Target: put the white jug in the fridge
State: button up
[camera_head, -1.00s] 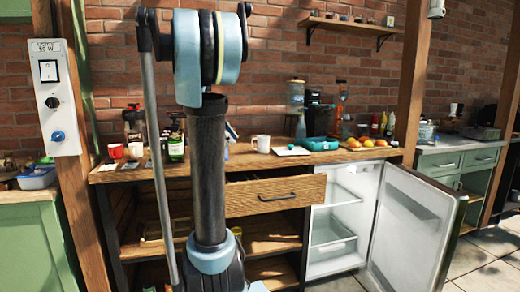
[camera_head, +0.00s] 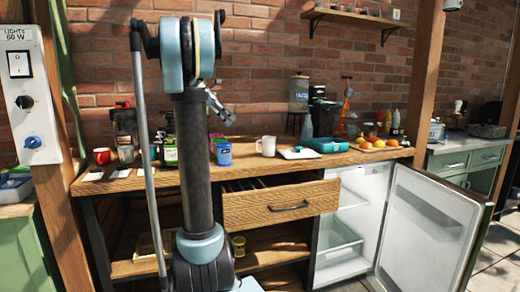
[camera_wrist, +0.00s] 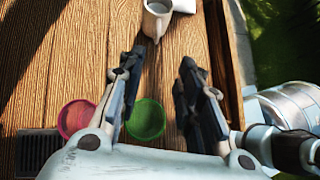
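The white jug (camera_head: 267,146) stands upright on the wooden counter, left of a white board. A white cup-like vessel, apparently the same jug, shows at the top of the wrist view (camera_wrist: 157,18). My gripper (camera_wrist: 160,72) is open and empty, its fingers apart above the wood, with the jug beyond the fingertips. In the head view my gripper (camera_head: 221,106) is partly hidden behind my arm, above and left of the jug. The fridge (camera_head: 347,215) is under the counter's right end. Its door (camera_head: 425,225) is wide open to the right, showing a shelf and a clear drawer.
A wooden drawer (camera_head: 281,205) below the jug stands partly open. Pink (camera_wrist: 76,118) and green (camera_wrist: 146,119) round items sit under my gripper.

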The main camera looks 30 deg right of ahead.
send_over(254, 156)
jog(key=f, duration=1.2)
jog(key=shift+s+a+f, duration=0.1)
jog(key=shift+s+f, duration=0.05)
jog(key=shift+s, duration=0.25)
grip_shut()
